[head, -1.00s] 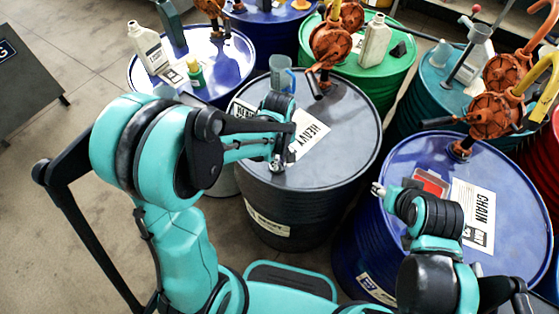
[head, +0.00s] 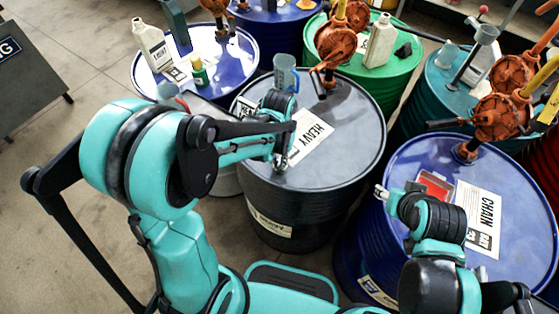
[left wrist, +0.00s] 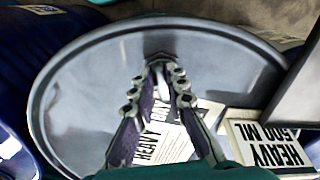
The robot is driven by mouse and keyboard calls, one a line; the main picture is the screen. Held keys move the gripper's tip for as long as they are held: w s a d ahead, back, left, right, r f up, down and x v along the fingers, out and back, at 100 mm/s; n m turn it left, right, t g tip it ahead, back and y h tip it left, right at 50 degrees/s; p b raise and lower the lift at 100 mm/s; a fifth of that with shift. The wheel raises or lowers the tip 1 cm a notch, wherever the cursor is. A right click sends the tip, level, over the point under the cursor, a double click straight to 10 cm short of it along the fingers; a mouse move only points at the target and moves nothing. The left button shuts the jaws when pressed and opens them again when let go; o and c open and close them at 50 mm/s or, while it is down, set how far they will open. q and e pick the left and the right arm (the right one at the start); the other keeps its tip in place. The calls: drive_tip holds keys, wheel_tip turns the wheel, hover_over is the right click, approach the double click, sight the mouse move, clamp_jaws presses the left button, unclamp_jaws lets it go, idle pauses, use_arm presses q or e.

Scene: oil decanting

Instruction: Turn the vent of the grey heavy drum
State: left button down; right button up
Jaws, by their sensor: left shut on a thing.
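The grey heavy drum (head: 345,140) stands in the middle of the head view, with a HEAVY label on its dark lid. The drum's lid (left wrist: 85,90) fills most of the left wrist view. My left gripper (head: 281,162) is low over the near part of the lid. In the left wrist view my left gripper (left wrist: 160,72) has its fingertips closed together on the small vent (left wrist: 160,58), which they mostly cover. My right gripper (head: 381,192) hangs by the left edge of the blue CHAIN drum, apart from the grey drum; its finger gap is too small to judge.
The blue CHAIN drum (head: 520,200) is close on the right. A blue drum (head: 240,45) with bottles and a green drum (head: 395,75) stand behind.

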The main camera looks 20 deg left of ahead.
sight(278, 163)
use_arm(q)
drive_tip(key=shift+m, duration=0.9)
drive_tip(key=shift+a, duration=0.1)
drive_tip(key=c, duration=1.5)
unclamp_jaws()
drive_tip(key=shift+c, duration=0.2)
wheel_tip(278, 163, up, 12)
